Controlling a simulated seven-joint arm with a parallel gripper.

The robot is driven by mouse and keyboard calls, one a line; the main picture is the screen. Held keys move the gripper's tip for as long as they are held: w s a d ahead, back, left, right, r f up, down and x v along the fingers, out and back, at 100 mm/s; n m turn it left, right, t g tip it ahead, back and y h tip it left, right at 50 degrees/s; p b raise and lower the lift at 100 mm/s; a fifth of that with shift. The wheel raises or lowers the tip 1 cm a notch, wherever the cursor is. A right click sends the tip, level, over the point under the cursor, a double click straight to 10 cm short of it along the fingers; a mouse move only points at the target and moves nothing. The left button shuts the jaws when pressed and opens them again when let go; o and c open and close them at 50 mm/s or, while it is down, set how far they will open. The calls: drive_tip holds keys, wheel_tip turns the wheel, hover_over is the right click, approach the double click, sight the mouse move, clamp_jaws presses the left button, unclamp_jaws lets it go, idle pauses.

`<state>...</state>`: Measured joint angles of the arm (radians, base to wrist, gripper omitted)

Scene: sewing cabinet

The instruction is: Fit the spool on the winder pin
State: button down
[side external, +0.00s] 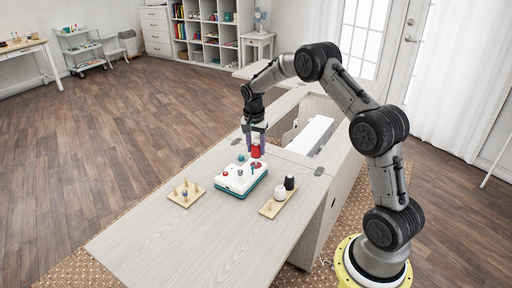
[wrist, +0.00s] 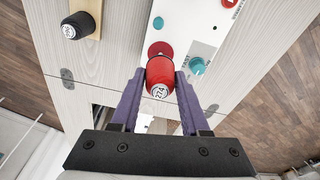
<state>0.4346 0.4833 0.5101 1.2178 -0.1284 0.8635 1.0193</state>
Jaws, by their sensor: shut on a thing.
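My gripper (side external: 254,146) has purple fingers and is shut on a red spool (side external: 256,151). In the wrist view the red spool (wrist: 160,82) sits between the fingertips (wrist: 162,76), its pale end marked 274 facing the camera. The winder is a white box with a teal base (side external: 240,178); its white top also shows in the wrist view (wrist: 185,30). A red disc (wrist: 160,49) on the winder lies just beyond the spool. The spool appears above the winder's far end; I cannot tell whether it touches. The winder pin cannot be made out, perhaps hidden by the spool.
A wooden stand (side external: 267,209) at the right holds a black spool (side external: 289,182) and a white spool (side external: 280,193). A wooden peg board (side external: 185,200) lies left of the winder. Knobs, including a teal one (wrist: 197,66), stand on the winder. The near tabletop (side external: 180,240) is clear.

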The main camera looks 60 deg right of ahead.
sight(256, 155)
drive_tip(key=shift+f, duration=2.1)
idle(3.7)
drive_tip(key=shift+c, duration=1.6)
unclamp_jaws()
drive_tip(key=shift+r, duration=0.15)
wheel_tip(256, 155, up, 14)
drive_tip(key=a, duration=0.1)
drive_tip(key=shift+s+a+f, duration=0.15)
drive_tip(key=shift+a+f, duration=0.1)
drive_tip(key=shift+a, duration=0.1)
